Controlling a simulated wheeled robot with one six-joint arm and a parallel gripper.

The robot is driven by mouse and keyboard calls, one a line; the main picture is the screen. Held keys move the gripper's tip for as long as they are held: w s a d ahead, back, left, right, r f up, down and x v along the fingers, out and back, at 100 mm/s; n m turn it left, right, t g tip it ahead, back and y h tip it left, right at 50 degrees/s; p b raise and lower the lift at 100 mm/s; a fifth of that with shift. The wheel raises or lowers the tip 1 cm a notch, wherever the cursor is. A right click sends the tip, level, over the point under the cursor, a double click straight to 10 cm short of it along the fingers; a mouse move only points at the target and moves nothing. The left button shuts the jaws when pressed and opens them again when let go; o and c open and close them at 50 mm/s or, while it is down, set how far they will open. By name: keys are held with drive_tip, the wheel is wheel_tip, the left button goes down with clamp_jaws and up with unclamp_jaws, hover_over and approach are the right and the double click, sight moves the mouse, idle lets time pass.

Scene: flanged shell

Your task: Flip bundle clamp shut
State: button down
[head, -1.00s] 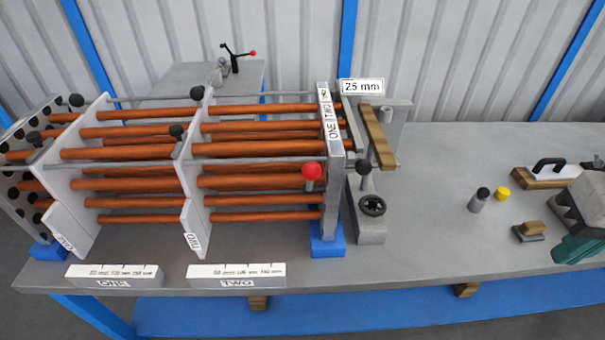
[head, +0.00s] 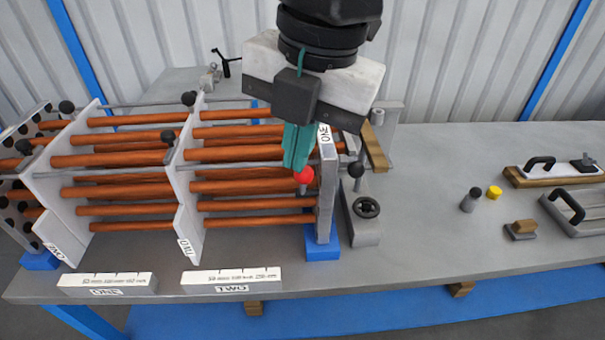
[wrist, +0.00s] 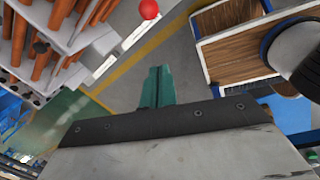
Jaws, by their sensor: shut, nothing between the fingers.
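A lever with a red ball knob (head: 304,175) stands at the front of the upright grey end plate (head: 327,190), near the right end of the bundle of copper rods (head: 245,190). My gripper (head: 294,165) reaches down from above, its teal fingers together and empty. In the head view, the fingertips overlap the upper left of the knob; I cannot tell whether they touch it. In the wrist view the red knob (wrist: 149,9) shows beyond the closed fingers (wrist: 158,72), with a visible gap in the picture.
White baffle plates (head: 192,160) support the rods. A black-knobbed lever (head: 356,171) and a small black handwheel (head: 367,207) stand right of the end plate. A grey cylinder (head: 470,200), a yellow cap (head: 494,192) and black-handled tools (head: 541,170) lie further right. The bench between is clear.

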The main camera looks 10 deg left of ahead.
sight(303, 183)
idle(0.3)
drive_tip(key=w+f, duration=0.4)
drive_tip(key=f, duration=0.4)
drive_tip(key=shift+a+f, duration=0.3)
drive_tip(key=shift+a, duration=0.05)
drive_tip(key=shift+d, duration=0.1)
drive_tip(key=shift+r, duration=0.1)
